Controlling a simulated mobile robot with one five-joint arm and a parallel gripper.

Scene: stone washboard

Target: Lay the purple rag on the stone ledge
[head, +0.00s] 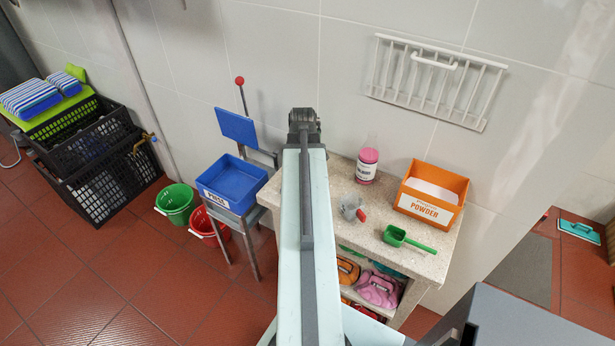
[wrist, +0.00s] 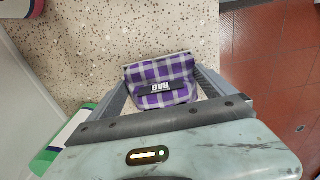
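The purple rag (wrist: 162,78) is a purple, white and grey checked bundle with a black "RAG" label. It sits between the two fingers of my gripper (wrist: 162,88) in the wrist view, with both sides against them, so the gripper looks shut on it. Speckled stone (wrist: 150,28) lies beneath or behind the rag; I cannot tell whether they touch. In the head view a speckled stone ledge (head: 335,185) stands against the tiled wall. My arm covers its left part, and the gripper and rag are hidden there.
On the ledge are a pink-capped bottle (head: 367,165), an orange powder box (head: 431,193), a grey and red item (head: 353,209) and a green scoop (head: 408,241). Rags lie on the shelf below. A blue basin (head: 231,182) and buckets stand left. Red floor (wrist: 268,45) shows beyond the stone's right edge.

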